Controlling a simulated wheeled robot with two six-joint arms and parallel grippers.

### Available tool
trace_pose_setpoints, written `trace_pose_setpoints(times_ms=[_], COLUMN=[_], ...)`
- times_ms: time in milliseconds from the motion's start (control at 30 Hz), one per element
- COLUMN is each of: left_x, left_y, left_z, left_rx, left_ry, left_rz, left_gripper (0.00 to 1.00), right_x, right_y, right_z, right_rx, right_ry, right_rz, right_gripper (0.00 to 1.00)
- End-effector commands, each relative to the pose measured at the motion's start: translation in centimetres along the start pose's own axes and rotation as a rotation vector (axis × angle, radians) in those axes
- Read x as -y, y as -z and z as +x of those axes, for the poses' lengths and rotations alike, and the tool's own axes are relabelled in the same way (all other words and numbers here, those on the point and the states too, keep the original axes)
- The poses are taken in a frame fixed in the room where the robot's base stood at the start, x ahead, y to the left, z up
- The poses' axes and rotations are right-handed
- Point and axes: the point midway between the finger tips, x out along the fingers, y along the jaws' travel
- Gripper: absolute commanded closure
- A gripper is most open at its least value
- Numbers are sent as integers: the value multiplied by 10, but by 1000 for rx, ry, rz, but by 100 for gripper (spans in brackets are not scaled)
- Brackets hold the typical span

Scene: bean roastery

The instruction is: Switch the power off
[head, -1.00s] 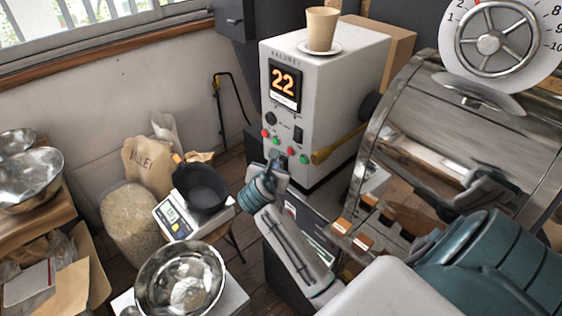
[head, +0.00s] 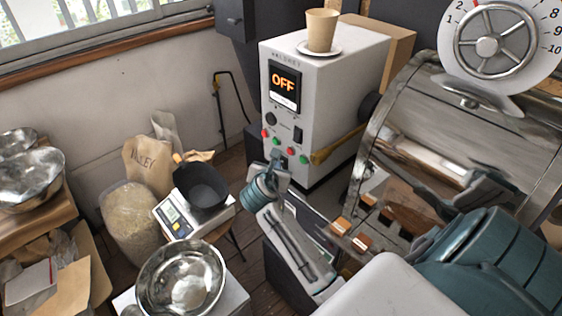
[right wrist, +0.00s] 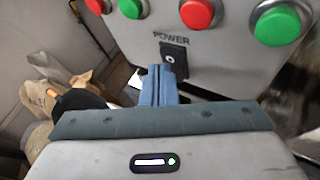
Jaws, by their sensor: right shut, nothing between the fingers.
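The white control box (head: 325,95) stands in the middle of the head view, and its display (head: 284,86) reads OFF in orange. In the right wrist view, the black power switch (right wrist: 171,58) sits under the label POWER, between and below the red and green buttons. My right gripper (head: 276,158) is shut and empty just in front of the lower part of the panel. In the right wrist view its closed fingertips (right wrist: 158,72) are just below and left of the switch; I cannot tell whether they touch it. My left gripper is not in view.
A paper cup (head: 321,29) stands on a saucer on the box. The roaster drum (head: 455,125) is close on the right. A scale (head: 180,220) with a black pan, a metal bowl (head: 181,281) and bean sacks (head: 148,165) are on the left.

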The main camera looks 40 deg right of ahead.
Motion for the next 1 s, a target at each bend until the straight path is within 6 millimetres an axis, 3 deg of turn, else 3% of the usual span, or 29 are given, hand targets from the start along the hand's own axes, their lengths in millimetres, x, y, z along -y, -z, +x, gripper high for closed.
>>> trace_pose_setpoints(times_ms=[233,633,1000], left_x=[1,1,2], left_y=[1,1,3], left_z=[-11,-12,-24], left_rx=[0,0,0], left_ry=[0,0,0], left_rz=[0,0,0], left_gripper=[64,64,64], right_x=[-6,-8,-26], right_y=[4,8,25], right_z=[-9,-11,-36], right_rx=[-3,-1,-4], right_ry=[0,0,0], right_rz=[0,0,1], right_gripper=[100,100,100])
